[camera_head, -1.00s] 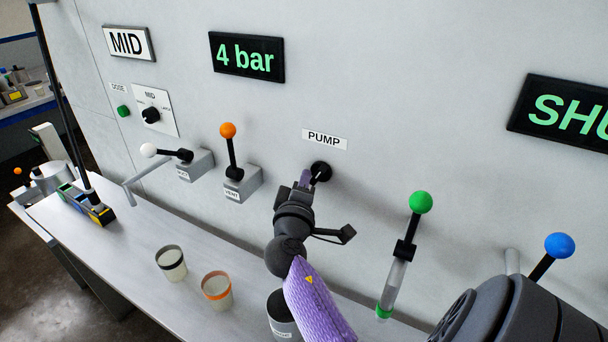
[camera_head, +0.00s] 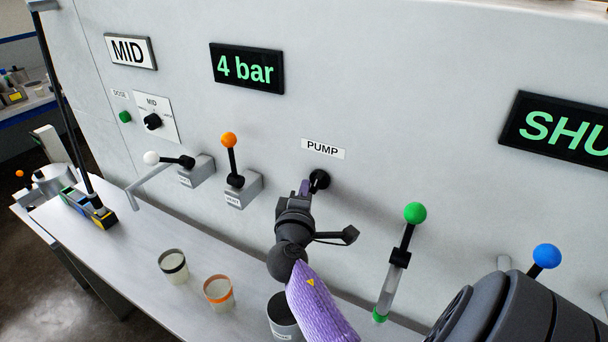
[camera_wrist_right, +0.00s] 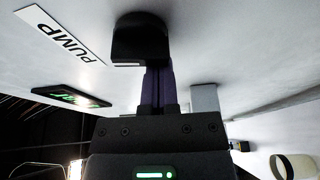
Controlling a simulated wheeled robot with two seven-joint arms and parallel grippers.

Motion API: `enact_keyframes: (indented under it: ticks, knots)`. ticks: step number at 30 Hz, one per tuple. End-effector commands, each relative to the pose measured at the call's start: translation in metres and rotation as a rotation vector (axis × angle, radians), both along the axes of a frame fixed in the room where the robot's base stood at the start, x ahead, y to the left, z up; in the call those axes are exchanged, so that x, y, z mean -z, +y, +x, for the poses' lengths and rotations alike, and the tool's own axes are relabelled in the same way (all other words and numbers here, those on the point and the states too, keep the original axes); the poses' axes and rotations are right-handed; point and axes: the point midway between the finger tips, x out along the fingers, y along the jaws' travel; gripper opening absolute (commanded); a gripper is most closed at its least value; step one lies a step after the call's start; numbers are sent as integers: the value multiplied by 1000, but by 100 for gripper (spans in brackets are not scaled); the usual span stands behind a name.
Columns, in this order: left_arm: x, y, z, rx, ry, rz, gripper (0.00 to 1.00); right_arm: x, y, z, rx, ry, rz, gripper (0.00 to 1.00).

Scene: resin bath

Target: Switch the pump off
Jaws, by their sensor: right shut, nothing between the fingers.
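The pump switch is a black knob (camera_head: 320,180) on the grey wall panel, under the white PUMP label (camera_head: 323,149). My right gripper (camera_head: 305,187) is shut and empty, with its purple fingertips at the knob's left side in the head view. In the right wrist view the shut fingers (camera_wrist_right: 158,88) reach up to the black knob (camera_wrist_right: 142,42), and the PUMP label (camera_wrist_right: 63,32) is at upper left. The fingers overlap the knob there, and I cannot tell whether they touch it. My left gripper is not in view.
Left of the knob are an orange-tipped lever (camera_head: 229,140) and a white-tipped lever (camera_head: 152,158). A green-tipped lever (camera_head: 414,213) and a blue-tipped lever (camera_head: 546,256) stand to the right. Cups, one orange-rimmed (camera_head: 219,292), stand on the bench below. A display (camera_head: 246,68) reads 4 bar.

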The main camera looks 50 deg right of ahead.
Motion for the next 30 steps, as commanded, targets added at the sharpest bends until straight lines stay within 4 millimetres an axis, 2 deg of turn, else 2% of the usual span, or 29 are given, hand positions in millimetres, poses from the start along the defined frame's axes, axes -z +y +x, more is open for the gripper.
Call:
enact_keyframes:
  ticks: [30]
  knots:
    - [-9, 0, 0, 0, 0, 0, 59, -1, -4, 3, 0, 65, -19, 0]
